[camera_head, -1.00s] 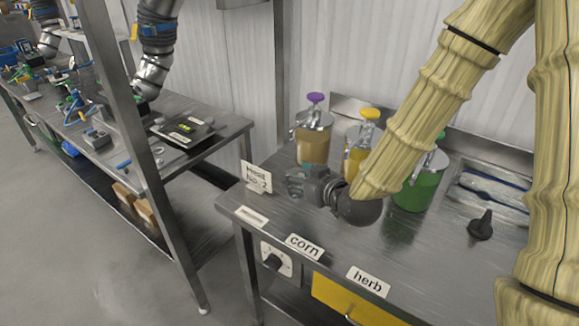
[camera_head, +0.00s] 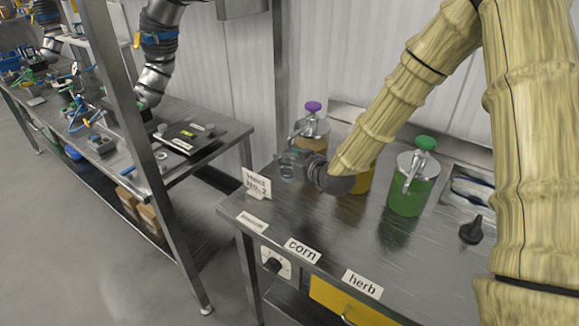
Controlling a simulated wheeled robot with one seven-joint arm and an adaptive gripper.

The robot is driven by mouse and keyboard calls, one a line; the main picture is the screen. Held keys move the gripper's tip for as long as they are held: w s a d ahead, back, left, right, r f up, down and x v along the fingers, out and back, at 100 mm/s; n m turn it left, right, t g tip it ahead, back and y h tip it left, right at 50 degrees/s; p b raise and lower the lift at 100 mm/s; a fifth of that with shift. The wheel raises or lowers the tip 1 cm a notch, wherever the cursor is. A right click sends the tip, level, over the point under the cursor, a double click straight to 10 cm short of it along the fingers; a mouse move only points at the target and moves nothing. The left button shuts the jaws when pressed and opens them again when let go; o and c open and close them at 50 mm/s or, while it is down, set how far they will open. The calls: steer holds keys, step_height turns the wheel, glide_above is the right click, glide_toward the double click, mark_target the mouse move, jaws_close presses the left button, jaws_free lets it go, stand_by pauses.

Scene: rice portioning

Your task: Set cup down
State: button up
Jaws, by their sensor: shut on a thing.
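My gripper (camera_head: 287,167) is dark grey and reaches left over the steel counter (camera_head: 318,222), in front of the purple-topped dispenser (camera_head: 312,125). It is shut on the cup, but the cup is not distinct from the dark fingers in this view. I cannot tell whether the cup touches the counter.
The green dispenser (camera_head: 409,190) stands right of my wrist. A yellow one (camera_head: 364,181) is mostly hidden behind my arm. A small sign (camera_head: 257,183) stands close left of the gripper. A black cone-shaped thing (camera_head: 472,230) sits at right. The front middle of the counter is clear.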

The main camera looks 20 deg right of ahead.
steer(key=shift+f+p, duration=0.55)
steer(key=shift+f, duration=1)
steer(key=shift+f, duration=0.2)
steer(key=o, duration=1)
steer(key=shift+r, duration=0.1)
steer(key=shift+r, duration=0.15)
steer(key=shift+s+d, duration=0.1)
steer(key=shift+s, duration=0.2)
steer(key=b+v, duration=0.3)
steer(key=v, duration=0.8)
steer(key=shift+s+r, duration=0.1)
steer(key=shift+s, duration=0.1)
